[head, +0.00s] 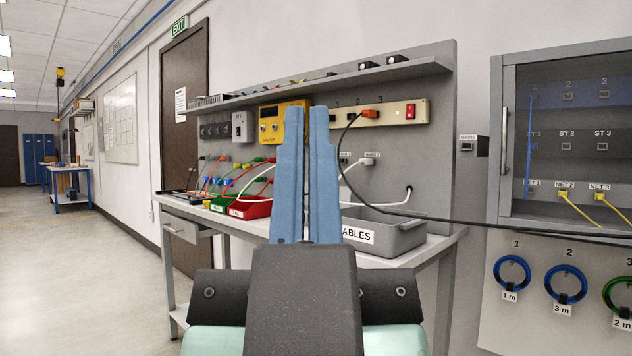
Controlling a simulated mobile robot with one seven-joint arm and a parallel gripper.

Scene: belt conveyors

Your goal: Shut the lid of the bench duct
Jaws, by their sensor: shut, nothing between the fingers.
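My gripper (306,112) points up in the middle of the head view, its two long blue fingers close together with nothing held. It stands in front of the grey workbench (440,243) and hides part of the bench top and back panel. I cannot clearly make out the bench duct or its lid. That part of the bench may be behind my fingers.
A grey cable bin (408,237) and red bin (250,208) stand on the bench. A power strip (398,112) has an orange plug; its black cable runs right past a glass-fronted cabinet (508,150). The floor (80,270) at left is clear.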

